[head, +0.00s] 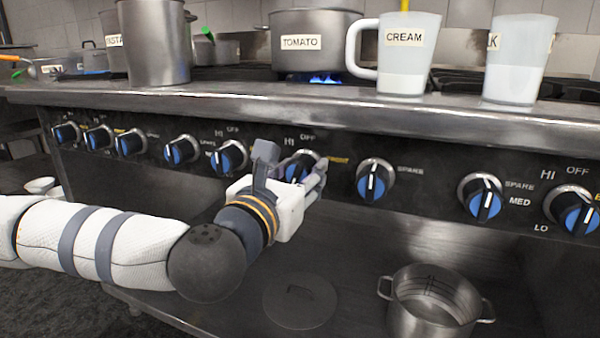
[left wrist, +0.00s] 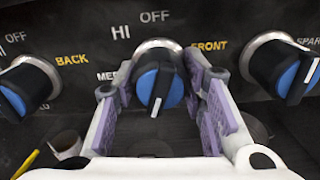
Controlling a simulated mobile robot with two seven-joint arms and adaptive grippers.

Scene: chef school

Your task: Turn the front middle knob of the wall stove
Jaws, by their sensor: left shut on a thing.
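The stove's front panel carries a row of black knobs with blue faces. The knob marked FRONT (head: 303,160) is at the middle of the panel in the head view. In the left wrist view this knob (left wrist: 159,86) sits between the fingers, with OFF and HI printed above it. Its white pointer line points almost straight down there. My left gripper (head: 296,174) reaches it from the left and is shut on the knob; its purple-padded fingers (left wrist: 163,97) flank it on both sides. My right gripper is not in view.
A TOMATO pot (head: 312,45) stands over a blue flame. A CREAM pitcher (head: 404,60) and another pitcher (head: 518,58) stand near the stove's front edge. Neighbouring knobs (head: 375,184) flank the gripper. An open pot (head: 433,305) and a lid (head: 299,301) lie on the shelf below.

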